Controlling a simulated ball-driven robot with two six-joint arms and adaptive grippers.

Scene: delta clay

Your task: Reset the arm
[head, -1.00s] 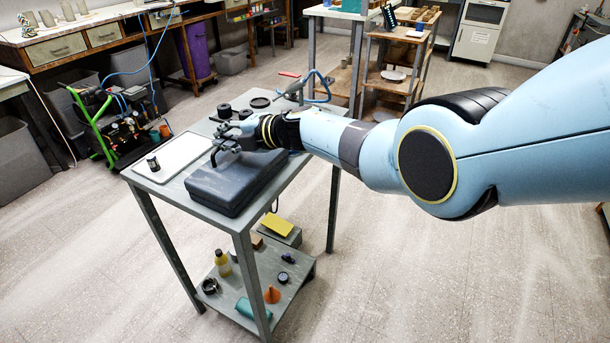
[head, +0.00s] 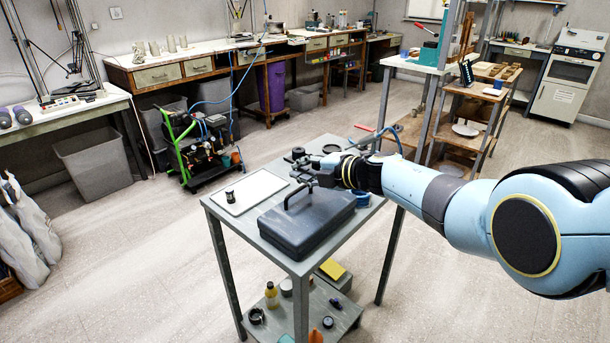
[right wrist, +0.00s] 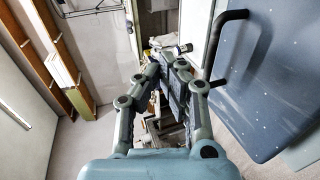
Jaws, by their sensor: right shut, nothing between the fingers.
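My right arm reaches in from the right in the head view, over a small grey metal table (head: 262,252). My right gripper (head: 308,172) is above and behind the handle of a dark grey case (head: 308,226) lying on that table. In the right wrist view the gripper's fingers (right wrist: 170,60) are closed together with nothing between them. The case (right wrist: 275,95) and its black handle (right wrist: 222,45) show to the right of the fingers, apart from them. My left gripper is not in view.
A white tray (head: 255,190) with a small black cylinder (head: 229,196) lies left of the case. The table's lower shelf holds a yellow bottle (head: 271,294) and other items.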

